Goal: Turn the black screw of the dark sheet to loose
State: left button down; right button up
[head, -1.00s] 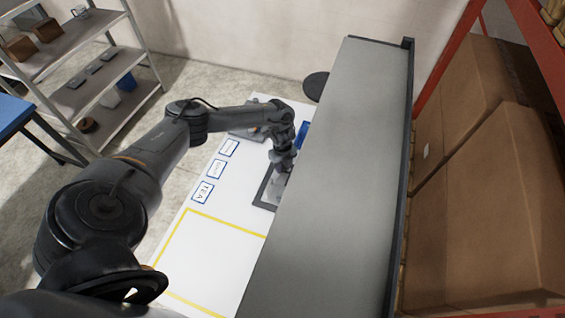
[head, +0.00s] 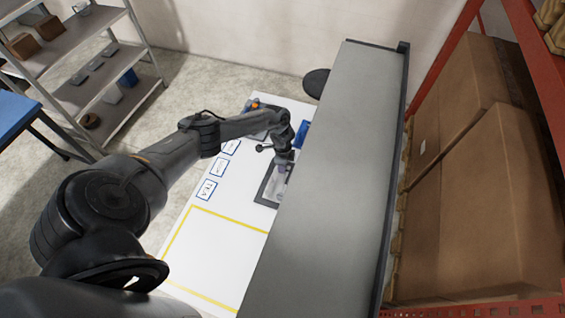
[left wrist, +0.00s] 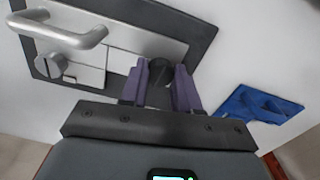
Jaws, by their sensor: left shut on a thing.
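The dark sheet (head: 266,190) lies on the white table, partly hidden by the large grey panel in the head view. In the left wrist view its dark border (left wrist: 200,30) surrounds a light grey plate. The black screw (left wrist: 160,70) stands near the plate's edge. My left gripper (left wrist: 160,86) is shut on the screw, with one purple finger on each side. In the head view my left gripper (head: 282,172) reaches down over the sheet. A silver handle (left wrist: 65,36) and a grey slotted knob (left wrist: 50,66) are left of the screw. My right gripper is out of view.
A blue object (left wrist: 258,104) lies right of the sheet. Labelled cards (head: 207,189) and a yellow outlined area (head: 215,255) are on the table. The tall grey panel (head: 325,190) blocks the right side. Cardboard boxes (head: 500,200) stand beyond it.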

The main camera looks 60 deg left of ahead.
pick_arm(q)
jog(key=shift+f+n, duration=0.1)
jog(key=shift+n, duration=0.5)
jog(key=c, duration=0.8)
grip_release()
jog(key=shift+r, duration=0.2)
jog(key=shift+r+p, duration=0.3)
notch_tip(320, 180, up, 10)
jog(key=shift+p, duration=0.35)
